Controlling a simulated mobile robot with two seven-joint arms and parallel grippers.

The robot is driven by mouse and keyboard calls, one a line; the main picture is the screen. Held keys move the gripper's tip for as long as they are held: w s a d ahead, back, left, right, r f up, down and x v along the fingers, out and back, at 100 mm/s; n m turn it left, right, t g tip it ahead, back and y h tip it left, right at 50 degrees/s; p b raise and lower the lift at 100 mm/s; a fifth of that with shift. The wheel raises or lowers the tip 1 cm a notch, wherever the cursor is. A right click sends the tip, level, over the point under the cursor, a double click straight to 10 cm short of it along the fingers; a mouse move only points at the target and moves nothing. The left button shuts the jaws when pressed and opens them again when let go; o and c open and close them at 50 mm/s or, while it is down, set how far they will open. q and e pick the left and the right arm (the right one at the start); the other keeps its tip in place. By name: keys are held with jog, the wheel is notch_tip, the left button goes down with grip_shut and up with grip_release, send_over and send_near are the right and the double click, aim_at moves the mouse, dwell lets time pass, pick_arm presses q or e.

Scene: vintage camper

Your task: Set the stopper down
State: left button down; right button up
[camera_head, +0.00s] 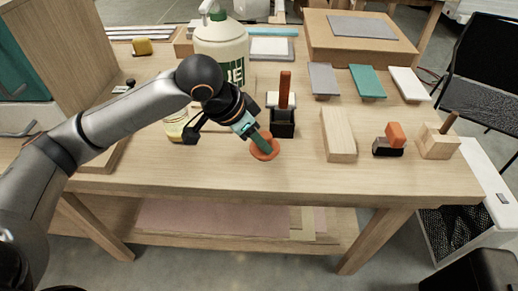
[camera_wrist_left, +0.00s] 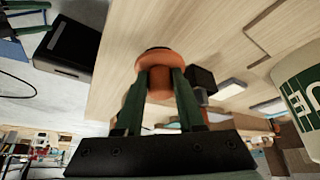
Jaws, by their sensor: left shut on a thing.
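The stopper (camera_head: 264,148) is orange with a round, wide flange, near the front edge of the wooden table (camera_head: 190,181). My left gripper (camera_head: 264,142) comes down from the upper left and is shut on it. In the left wrist view the stopper (camera_wrist_left: 157,59) sits between the two green fingers of my left gripper (camera_wrist_left: 160,75), its flange beyond the fingertips. I cannot tell whether its far side touches the tabletop. My right gripper is not in view.
A black holder (camera_head: 283,124) with an upright brown-handled tool stands just behind the stopper. A pale wood block (camera_head: 338,135) lies to the right. A large white bottle (camera_head: 221,48) and a small jar (camera_head: 176,127) stand behind my left arm. Bare tabletop lies between stopper and wood block.

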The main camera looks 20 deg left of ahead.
aim_at(258, 149)
pick_arm(q)
notch_tip(258, 149, down, 3)
jog(key=shift+r, duration=0.1)
jog(key=shift+w+f, duration=0.1)
jog(key=shift+f, duration=0.1)
jog(key=shift+f, duration=0.15)
jog(key=c, duration=0.5)
grip_release()
jog(key=shift+p+v, duration=0.75)
jog(key=shift+v, duration=5.45)
jog(key=shift+w, duration=0.1)
